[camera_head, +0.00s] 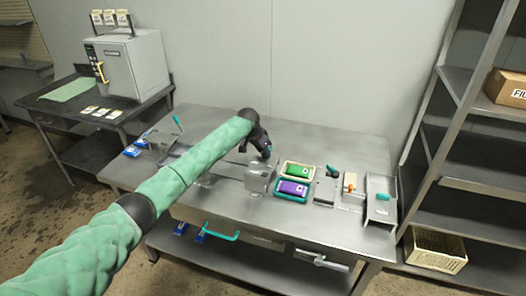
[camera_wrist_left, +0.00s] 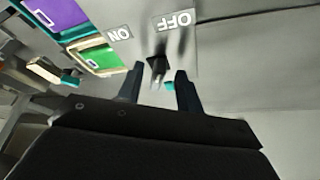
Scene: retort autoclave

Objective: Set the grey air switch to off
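The grey switch box (camera_head: 262,178) stands on the metal table, beside the two trays. In the left wrist view an OFF label (camera_wrist_left: 175,20) and an ON label (camera_wrist_left: 119,33) show upside down. A small dark switch lever (camera_wrist_left: 157,66) stands near them; which setting it is in, I cannot tell. My left gripper (camera_head: 265,152) hangs over the box in the head view. In its wrist view the gripper (camera_wrist_left: 158,82) is open, its fingers on either side of the lever with gaps. A small teal piece (camera_wrist_left: 170,86) shows by the right finger. My right gripper is not in view.
A green item in a cream tray (camera_head: 314,172) and a purple item in a teal tray (camera_head: 307,198) lie right of the box. Metal fixtures (camera_head: 381,208) stand farther right. A teal drawer handle (camera_head: 221,233) juts out at the front. The table's back strip is clear.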

